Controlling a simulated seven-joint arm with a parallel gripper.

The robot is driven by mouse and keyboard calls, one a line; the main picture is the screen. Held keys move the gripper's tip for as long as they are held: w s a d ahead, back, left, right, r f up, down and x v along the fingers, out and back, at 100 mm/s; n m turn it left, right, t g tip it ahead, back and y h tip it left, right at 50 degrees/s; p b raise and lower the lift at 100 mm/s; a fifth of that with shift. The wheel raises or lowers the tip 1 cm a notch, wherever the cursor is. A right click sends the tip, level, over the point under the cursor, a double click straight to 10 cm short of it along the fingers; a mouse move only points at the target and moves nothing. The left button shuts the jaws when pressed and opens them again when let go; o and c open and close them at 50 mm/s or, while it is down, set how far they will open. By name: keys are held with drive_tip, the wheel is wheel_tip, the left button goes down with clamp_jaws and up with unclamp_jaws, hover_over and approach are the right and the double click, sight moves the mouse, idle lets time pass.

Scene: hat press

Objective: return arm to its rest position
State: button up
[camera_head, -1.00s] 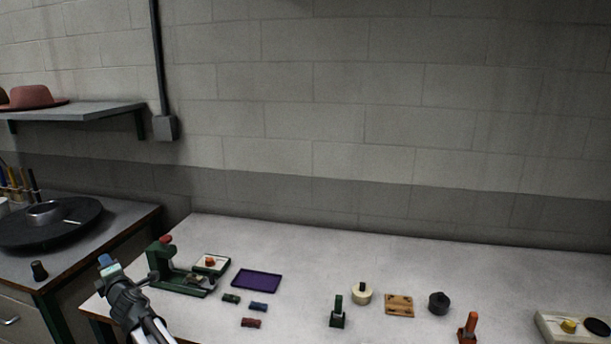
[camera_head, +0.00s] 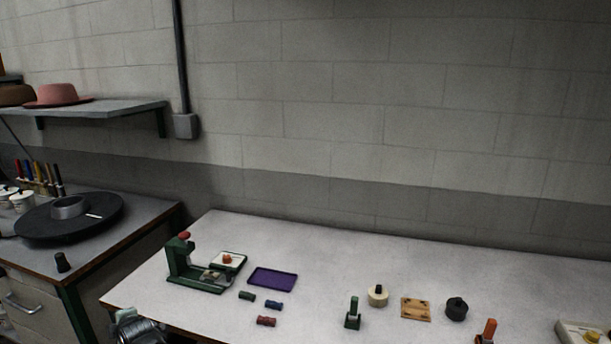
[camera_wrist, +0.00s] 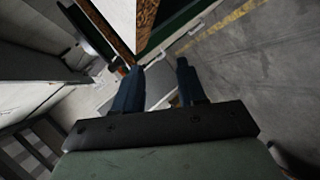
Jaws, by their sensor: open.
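In the wrist view my gripper (camera_wrist: 155,88) shows two blue fingers standing apart with nothing between them. It points past a wooden table edge towards the grey floor. In the head view only part of my arm shows, at the bottom left in front of the white table (camera_head: 350,255); the fingers are not clear there. The green press (camera_head: 192,270) with a red knob stands upright at the table's left, apart from my arm.
A white tray (camera_head: 238,258) and a purple tray (camera_head: 272,277) lie beside the press. Small green, blue and red blocks lie in front. A green stamp (camera_head: 353,314), a wooden board (camera_head: 416,309) and a black knob piece (camera_head: 456,309) stand rightward.

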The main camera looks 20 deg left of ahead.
drive_tip(key=w+d+f+m+g+h, duration=0.1)
drive_tip(key=w+d+f+h, duration=0.25)
drive_tip(key=d+f, duration=0.8)
drive_tip(key=w+d+f+h, duration=0.2)
drive_tip(key=d+f+h, duration=0.3)
drive_tip(key=d+f, duration=0.65)
drive_tip(key=d+f+m+g+h, duration=0.15)
drive_tip(key=d+f+h, duration=0.3)
drive_tip(key=d, duration=1.25)
drive_tip(key=d+f+m+h, duration=0.2)
drive_tip(key=d+f+h, duration=0.3)
drive_tip(key=d, duration=1.1)
drive_tip(key=s+d+f+m+g+y, duration=0.1)
drive_tip(key=s+d+f+m+g, duration=0.3)
drive_tip(key=d, duration=0.6)
drive_tip(key=s+d+f+m+g+y, duration=0.1)
drive_tip(key=s+d+f+m, duration=0.5)
drive_tip(key=d, duration=0.5)
drive_tip(key=s+d+m+g+y, duration=0.2)
drive_tip(key=s+d+m, duration=0.2)
drive_tip(key=s+m, duration=0.2)
drive_tip(key=s+d+m+g+y, duration=0.2)
drive_tip(key=s+d+m, duration=0.2)
drive_tip(key=s+m, duration=0.3)
drive_tip(key=s, duration=0.3)
drive_tip(key=shift+s+d+y, duration=0.25)
drive_tip(key=shift+d+y, duration=0.05)
drive_tip(key=shift+y, duration=0.1)
